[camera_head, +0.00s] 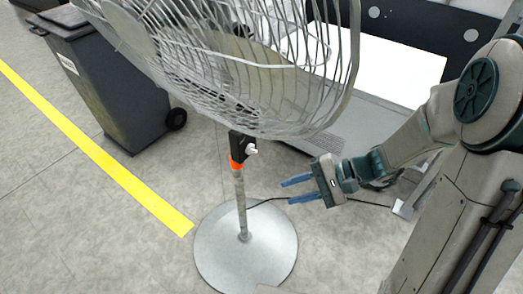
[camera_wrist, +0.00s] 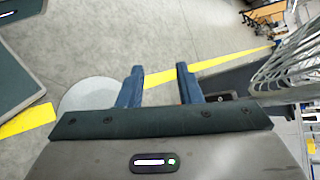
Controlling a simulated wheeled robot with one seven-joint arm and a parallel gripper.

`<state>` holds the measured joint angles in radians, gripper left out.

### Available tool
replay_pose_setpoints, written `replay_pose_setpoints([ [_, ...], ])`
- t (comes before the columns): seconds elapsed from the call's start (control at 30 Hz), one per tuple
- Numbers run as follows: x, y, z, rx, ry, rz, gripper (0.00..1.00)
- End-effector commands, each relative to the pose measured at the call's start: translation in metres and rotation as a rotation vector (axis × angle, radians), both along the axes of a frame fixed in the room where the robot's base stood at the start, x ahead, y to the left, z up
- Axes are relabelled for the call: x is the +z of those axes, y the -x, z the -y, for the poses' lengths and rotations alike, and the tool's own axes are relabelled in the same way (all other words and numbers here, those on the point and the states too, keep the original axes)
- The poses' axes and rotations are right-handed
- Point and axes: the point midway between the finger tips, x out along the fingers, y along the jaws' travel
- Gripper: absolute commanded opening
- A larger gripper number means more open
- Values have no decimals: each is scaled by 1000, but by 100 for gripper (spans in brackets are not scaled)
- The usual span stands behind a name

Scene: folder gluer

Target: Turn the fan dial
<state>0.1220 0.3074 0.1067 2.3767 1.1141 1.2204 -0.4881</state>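A large grey pedestal fan (camera_head: 240,75) with a wire cage stands in the head view, on a pole and a round grey base (camera_head: 246,250). A white fan dial (camera_head: 251,148) sits on the black control box (camera_head: 240,142) below the cage, above an orange collar. My gripper (camera_head: 290,190) has two blue fingers, spread apart with nothing between them. It is to the right of the pole and lower than the dial, not touching either. In the wrist view my gripper (camera_wrist: 158,72) also shows open, with the cage (camera_wrist: 290,60) at the right. I cannot make out the dial there.
A dark wheeled bin (camera_head: 110,80) stands at the left, beside a yellow floor line (camera_head: 95,150). A machine with a white panel (camera_head: 385,70) is behind the fan. A black cable (camera_head: 370,203) lies on the floor. The floor around the base is mostly clear.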

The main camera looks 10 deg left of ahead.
Motion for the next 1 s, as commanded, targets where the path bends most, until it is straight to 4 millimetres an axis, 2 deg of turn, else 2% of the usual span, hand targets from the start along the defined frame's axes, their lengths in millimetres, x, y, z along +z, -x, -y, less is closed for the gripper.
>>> replay_pose_setpoints([
  [0.03, -10, -10, -5, -42, -58, -33, 32],
  [0.2, -33, -48, -18, -213, -246, -98, 32],
  [0.4, -70, -95, -18, -447, -413, -140, 32],
  [0.5, -87, -112, -14, -545, -461, -146, 32],
  [0.63, -101, -125, -9, -626, -495, -148, 32],
  [0.77, -105, -130, -10, -653, -504, -146, 32],
  [0.87, -104, -134, -18, -655, -505, -145, 32],
  [1.0, -103, -142, -42, -650, -505, -145, 32],
])
